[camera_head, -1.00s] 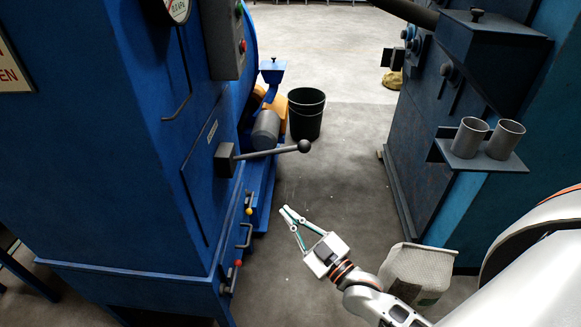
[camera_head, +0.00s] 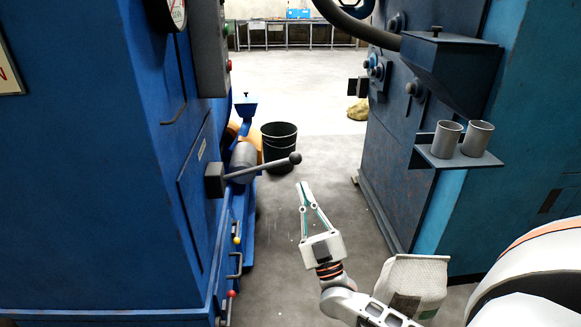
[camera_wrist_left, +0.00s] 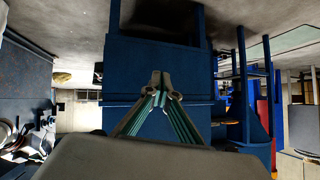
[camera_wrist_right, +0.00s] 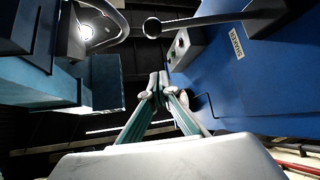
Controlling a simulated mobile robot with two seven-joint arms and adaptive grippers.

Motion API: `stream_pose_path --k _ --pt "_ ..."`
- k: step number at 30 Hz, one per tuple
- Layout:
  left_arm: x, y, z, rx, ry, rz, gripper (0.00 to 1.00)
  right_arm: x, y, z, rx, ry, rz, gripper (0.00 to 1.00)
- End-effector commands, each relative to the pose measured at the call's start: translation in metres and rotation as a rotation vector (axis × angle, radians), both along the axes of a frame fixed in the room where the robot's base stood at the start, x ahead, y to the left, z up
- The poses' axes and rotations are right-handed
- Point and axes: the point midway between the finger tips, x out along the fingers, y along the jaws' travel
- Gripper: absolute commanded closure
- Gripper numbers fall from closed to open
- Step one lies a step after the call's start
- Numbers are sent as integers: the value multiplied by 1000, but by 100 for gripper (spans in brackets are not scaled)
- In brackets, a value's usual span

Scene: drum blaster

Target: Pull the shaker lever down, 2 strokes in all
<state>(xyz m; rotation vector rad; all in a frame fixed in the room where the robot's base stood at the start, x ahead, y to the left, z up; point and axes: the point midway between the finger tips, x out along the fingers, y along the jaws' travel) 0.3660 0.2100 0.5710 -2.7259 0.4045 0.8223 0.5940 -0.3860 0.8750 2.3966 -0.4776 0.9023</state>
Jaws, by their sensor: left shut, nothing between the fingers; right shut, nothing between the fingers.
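The shaker lever (camera_head: 258,168) is a dark rod with a ball knob (camera_head: 295,158), sticking out rightward and slightly up from the blue machine on the left. My right gripper (camera_head: 303,186) is shut and empty, its fingertips pointing up just below the knob, apart from it as far as I can tell. In the right wrist view the lever (camera_wrist_right: 205,20) and its knob (camera_wrist_right: 152,27) show beyond the shut fingertips (camera_wrist_right: 158,78), near a SHAKER label (camera_wrist_right: 236,42). My left gripper (camera_wrist_left: 161,80) is shut and empty in its wrist view, facing a blue cabinet; the head view does not show it.
The blue machine (camera_head: 90,180) has smaller handles with yellow and red knobs (camera_head: 236,240) below the lever. A black bin (camera_head: 279,146) stands behind. At right, another machine carries a shelf with two grey cups (camera_head: 446,140). Floor between the machines is clear.

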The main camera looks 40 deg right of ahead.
Motion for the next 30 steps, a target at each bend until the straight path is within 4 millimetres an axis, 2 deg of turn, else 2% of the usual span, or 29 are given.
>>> stream_pose_path --k 8,14,28,30 --pt "0 -5 0 -11 2 5 100 1 0 1 0 -1 0 100" --pt "-1 -5 0 -12 4 5 100 12 -2 13 -1 -4 1 100" --pt "-5 2 -5 5 14 1 100 75 -13 74 -3 -3 2 100" --pt "-12 2 -18 5 35 0 100 76 -20 50 -5 11 2 100"
